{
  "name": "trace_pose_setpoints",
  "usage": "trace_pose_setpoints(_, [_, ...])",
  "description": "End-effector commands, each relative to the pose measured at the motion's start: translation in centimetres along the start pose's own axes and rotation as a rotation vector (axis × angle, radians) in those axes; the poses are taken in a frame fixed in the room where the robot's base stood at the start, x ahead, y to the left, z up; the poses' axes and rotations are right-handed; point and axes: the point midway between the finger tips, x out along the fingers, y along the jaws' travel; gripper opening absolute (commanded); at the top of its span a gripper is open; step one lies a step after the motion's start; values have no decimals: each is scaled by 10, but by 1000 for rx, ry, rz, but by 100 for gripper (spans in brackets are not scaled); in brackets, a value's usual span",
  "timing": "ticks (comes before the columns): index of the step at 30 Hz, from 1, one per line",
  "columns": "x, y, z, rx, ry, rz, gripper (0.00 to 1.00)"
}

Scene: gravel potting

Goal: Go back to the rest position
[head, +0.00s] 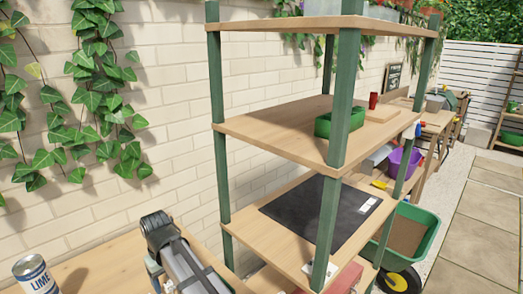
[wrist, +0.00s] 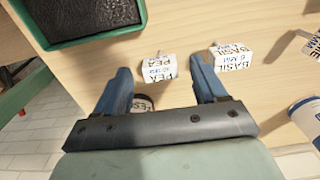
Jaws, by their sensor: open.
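My gripper (wrist: 159,68) shows in the wrist view with its two blue fingers spread apart and nothing held between them. Below and beyond the fingers is a wooden surface (wrist: 205,20). A white label block reading PEA (wrist: 160,68) appears in the gap between the fingertips, and one reading BASIL (wrist: 234,57) lies just beyond the right finger. A round dark-topped container (wrist: 143,103) is partly hidden behind the gripper. In the head view, part of my arm (head: 185,262) shows at the bottom, over the wooden bench; the fingers cannot be made out clearly there.
A green-rimmed dark tray (wrist: 90,36) is at the wrist view's upper left. A LIME can (head: 36,275) stands at the head view's lower left. A green-post shelf unit (head: 215,110) stands right of my arm, holding a green planter (head: 325,126). A green wheelbarrow (head: 425,222) is farther right.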

Motion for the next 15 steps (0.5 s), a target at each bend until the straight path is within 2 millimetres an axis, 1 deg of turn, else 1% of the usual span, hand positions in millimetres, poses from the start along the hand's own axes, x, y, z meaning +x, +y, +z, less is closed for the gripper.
trace_pose_setpoints(1, [-8,0,-1,0,2,0,71])
trace_pose_setpoints(12, [-60,0,-1,-1,1,0,71])
trace_pose_setpoints(13, [-64,0,-1,-1,1,0,71])
trace_pose_setpoints(15, [-64,0,-7,45,9,0,71])
